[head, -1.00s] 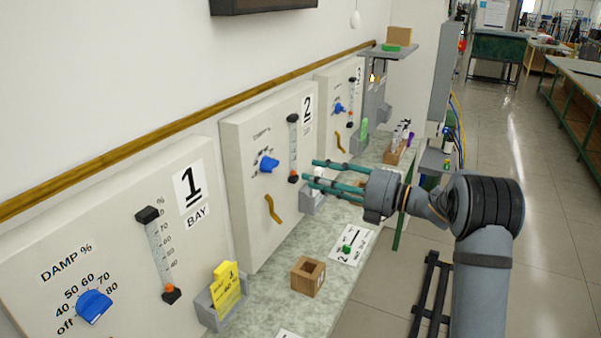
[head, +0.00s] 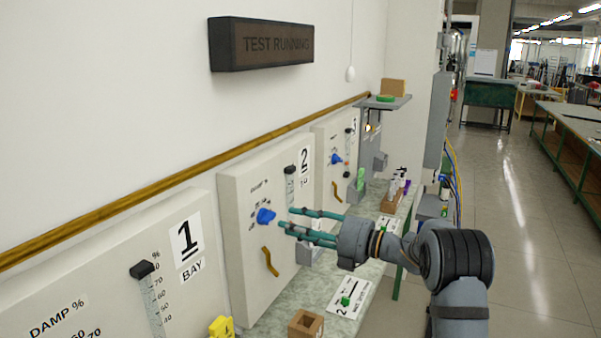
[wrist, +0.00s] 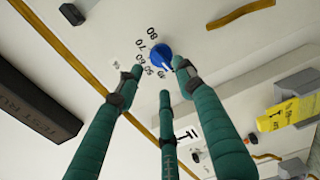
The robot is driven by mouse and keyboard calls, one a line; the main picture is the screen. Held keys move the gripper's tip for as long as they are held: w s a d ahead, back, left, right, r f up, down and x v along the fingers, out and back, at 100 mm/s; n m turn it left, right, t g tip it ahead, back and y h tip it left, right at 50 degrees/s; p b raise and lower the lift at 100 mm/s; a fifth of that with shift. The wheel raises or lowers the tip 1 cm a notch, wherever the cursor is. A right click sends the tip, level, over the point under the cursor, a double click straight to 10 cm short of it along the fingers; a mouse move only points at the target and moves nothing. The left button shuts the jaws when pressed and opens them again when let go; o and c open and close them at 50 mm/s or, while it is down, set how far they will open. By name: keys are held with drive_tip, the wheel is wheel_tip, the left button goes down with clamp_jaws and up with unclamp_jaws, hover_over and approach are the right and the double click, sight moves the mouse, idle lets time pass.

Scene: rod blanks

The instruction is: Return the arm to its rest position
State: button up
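My arm stretches out over the bench from the right.
The bench (head: 285,310) holds a wooden block (head: 305,325), a card (head: 348,294) with a green piece, and a wooden rack (head: 391,201). The bay 1 panel (head: 120,265) is at left. A wall sign (head: 262,44) reads "TEST RUNNING". The floor at right is clear.

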sight(272, 219)
drive_tip(key=x, duration=0.5)
drive_tip(key=shift+a, duration=0.2)
drive_tip(key=shift+w+r+p, duration=0.1)
drive_tip(key=shift+r+p, duration=0.1)
drive_tip(key=shift+p, duration=0.55)
drive_tip(key=shift+d+f+m+p, duration=0.1)
drive_tip(key=shift+d+m+p, duration=0.1)
drive_tip(key=shift+m+p, duration=0.3)
drive_tip(key=shift+a+f, duration=0.15)
drive_tip(key=shift+f+n+b, duration=0.2)
drive_tip(key=shift+n+b, duration=0.1)
drive_tip(key=shift+b, duration=0.4)
